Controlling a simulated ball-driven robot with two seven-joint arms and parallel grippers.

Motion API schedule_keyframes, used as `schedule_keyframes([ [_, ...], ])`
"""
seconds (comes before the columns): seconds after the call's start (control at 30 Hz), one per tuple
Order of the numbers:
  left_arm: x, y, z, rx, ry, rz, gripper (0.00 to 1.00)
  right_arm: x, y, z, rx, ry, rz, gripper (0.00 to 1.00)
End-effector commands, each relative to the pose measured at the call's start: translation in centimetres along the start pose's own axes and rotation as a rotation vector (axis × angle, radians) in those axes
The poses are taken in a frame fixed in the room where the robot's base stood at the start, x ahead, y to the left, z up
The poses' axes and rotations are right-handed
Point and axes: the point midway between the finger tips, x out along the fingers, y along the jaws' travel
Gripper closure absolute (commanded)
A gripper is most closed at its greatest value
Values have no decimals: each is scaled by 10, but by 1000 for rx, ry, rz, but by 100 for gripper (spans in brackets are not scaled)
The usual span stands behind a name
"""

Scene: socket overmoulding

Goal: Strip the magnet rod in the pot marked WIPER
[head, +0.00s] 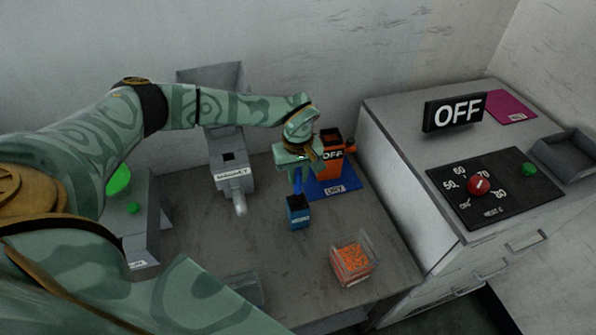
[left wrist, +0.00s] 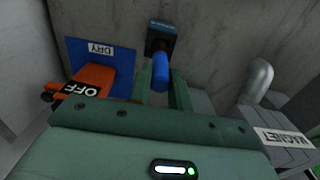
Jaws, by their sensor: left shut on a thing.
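My left gripper (head: 298,168) is shut on the blue handle of the magnet rod (head: 298,184). It holds the rod pointing down over a small dark blue pot (head: 298,214) with a label too small to read surely. In the left wrist view the rod's blue handle (left wrist: 160,72) is between the fingers (left wrist: 161,88), in line with the pot (left wrist: 162,38). The handle hides the rod's lower end, so I cannot tell whether it is inside the pot or just above. My right gripper is not in view.
Close behind stands an orange unit marked OFF (head: 332,160) on a blue DRY mat (head: 338,187). A grey machine (head: 230,165) with a spout is left of the pot. A clear box of orange pellets (head: 352,262) is front right. A cabinet (head: 400,160) bounds the right.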

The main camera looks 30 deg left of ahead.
Motion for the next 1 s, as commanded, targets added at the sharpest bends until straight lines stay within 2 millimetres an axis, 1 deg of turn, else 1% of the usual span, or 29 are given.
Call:
schedule_keyframes([
  [0.1,9,0,0,1,0,1,100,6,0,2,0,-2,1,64],
  [0.6,37,0,0,1,0,0,100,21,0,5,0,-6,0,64],
  [0.8,42,0,0,0,-1,0,100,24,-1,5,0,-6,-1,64],
  [1.0,43,0,0,0,0,1,100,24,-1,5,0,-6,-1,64],
])
